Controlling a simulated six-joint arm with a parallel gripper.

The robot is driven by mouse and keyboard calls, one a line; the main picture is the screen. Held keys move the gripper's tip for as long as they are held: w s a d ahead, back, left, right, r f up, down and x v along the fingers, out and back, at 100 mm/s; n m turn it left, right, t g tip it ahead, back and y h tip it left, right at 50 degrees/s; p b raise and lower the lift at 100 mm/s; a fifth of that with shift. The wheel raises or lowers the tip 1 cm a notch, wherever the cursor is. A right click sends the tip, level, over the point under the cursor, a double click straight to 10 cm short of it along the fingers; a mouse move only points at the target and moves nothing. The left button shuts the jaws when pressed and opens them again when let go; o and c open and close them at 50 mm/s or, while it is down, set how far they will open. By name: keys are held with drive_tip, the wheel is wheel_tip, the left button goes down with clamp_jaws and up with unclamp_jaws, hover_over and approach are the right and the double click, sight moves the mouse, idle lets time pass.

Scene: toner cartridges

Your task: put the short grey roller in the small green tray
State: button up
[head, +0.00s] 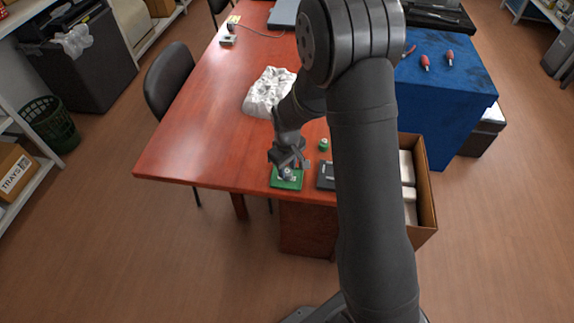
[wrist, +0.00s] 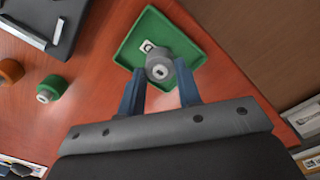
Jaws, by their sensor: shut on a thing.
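The small green tray (head: 287,178) lies near the front edge of the red wooden table, and it fills the upper middle of the wrist view (wrist: 133,38). My gripper (wrist: 160,84) is over the tray, its two blue fingers on either side of the short grey roller (wrist: 160,64). The gripper is shut on the roller. The roller shows its round end with a pale hub. I cannot tell whether it touches the tray floor. In the head view my gripper (head: 287,166) hides most of the roller.
A green roller (wrist: 52,88) and an orange roller (wrist: 10,71) stand beside the tray. A dark cartridge part (head: 326,176) lies right of it. A crumpled white bag (head: 268,92) lies farther back. A cardboard box (head: 427,190) stands right of the table.

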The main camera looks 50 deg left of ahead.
drive_tip(key=shift+f, duration=0.2)
idle(0.6)
drive_tip(key=o, duration=1.1)
drive_tip(key=shift+c, duration=0.2)
drive_tip(key=shift+r, duration=2.2)
drive_tip(key=shift+f, duration=0.1)
drive_tip(key=shift+f, duration=2)
drive_tip(key=shift+r, duration=0.2)
